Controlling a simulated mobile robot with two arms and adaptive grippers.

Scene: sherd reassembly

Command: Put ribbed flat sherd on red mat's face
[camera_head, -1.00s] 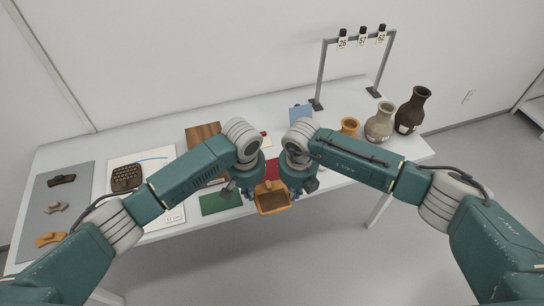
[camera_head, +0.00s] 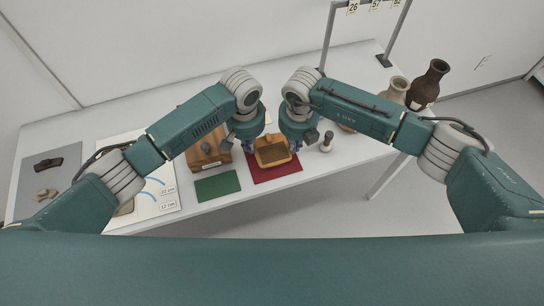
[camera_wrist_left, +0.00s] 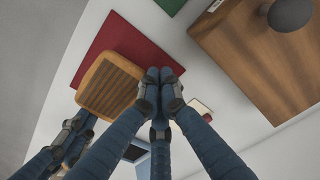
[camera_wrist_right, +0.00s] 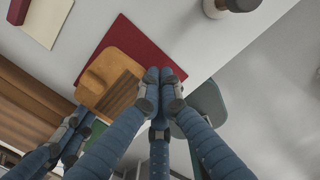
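The flat orange-brown sherd (camera_head: 272,151), with a dark ribbed face upward, is between my two grippers, over the red mat (camera_head: 279,176). The left wrist view shows the sherd (camera_wrist_left: 110,84) overlapping the mat (camera_wrist_left: 128,42); the right wrist view shows the sherd (camera_wrist_right: 116,85) likewise. My left gripper (camera_head: 246,138) is shut at one side edge of it, my right gripper (camera_head: 297,136) at the opposite edge. The fingertips in the left wrist view (camera_wrist_left: 160,74) and right wrist view (camera_wrist_right: 160,74) are close together at the sherd's edge. I cannot tell whether the sherd touches the mat.
A green mat (camera_head: 217,186) lies left of the red mat, a wooden box (camera_head: 205,157) behind it. A small stand with a dark top (camera_head: 326,142) is at the right. Vases (camera_head: 428,84) stand further right. A grey mat with sherds (camera_head: 48,163) is at far left.

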